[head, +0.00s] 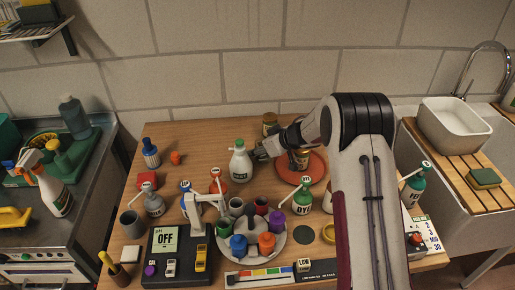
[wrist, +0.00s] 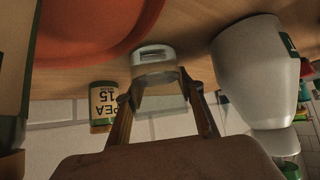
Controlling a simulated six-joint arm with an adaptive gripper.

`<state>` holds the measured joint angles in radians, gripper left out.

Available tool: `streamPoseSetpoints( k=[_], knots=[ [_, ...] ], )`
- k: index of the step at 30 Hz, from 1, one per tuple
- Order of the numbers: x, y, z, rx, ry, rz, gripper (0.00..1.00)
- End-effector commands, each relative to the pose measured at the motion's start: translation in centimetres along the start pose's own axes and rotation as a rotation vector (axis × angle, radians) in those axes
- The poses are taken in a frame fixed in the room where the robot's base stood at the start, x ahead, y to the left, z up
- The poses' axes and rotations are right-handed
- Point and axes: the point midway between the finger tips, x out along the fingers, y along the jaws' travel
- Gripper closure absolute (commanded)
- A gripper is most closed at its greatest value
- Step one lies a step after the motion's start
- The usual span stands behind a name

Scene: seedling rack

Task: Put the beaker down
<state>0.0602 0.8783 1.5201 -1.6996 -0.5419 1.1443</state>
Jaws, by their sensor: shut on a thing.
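The beaker (wrist: 153,58) is a small pale, see-through vessel with a whitish band, seen between my fingertips in the wrist view. My gripper (wrist: 162,98) is shut on it. The wrist view is upside down, with the wooden table at the top. The beaker is close to the tabletop; I cannot tell whether it touches. In the head view my gripper (head: 263,150) is low over the back middle of the table, between the white bottle (head: 240,162) and the red-orange tray (head: 314,173). The beaker is hard to make out there.
The white bottle (wrist: 252,70) and red-orange tray (wrist: 85,42) flank the beaker in the wrist view. A tin marked PEA (wrist: 102,122) stands behind. A labelled jar (head: 299,160) is on the tray. A round grey carousel (head: 277,250) with colored pots stands in front.

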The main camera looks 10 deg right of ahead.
Motion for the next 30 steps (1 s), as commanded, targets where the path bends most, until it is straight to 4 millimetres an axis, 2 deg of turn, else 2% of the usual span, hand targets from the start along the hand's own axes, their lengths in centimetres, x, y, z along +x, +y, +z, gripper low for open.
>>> streamPoseSetpoints(
  k=[11,12,14,30],
  knots=[
    [0.16,0.03,0.14,0.0,0.001,0.001,0.91],
    [0.18,0.02,0.17,0.0,0.001,0.001,0.57],
    [0.17,0.02,0.16,0.0,0.001,0.001,0.46],
    [-0.32,0.05,-0.09,0.0,0.001,0.001,0.46]
  ],
)
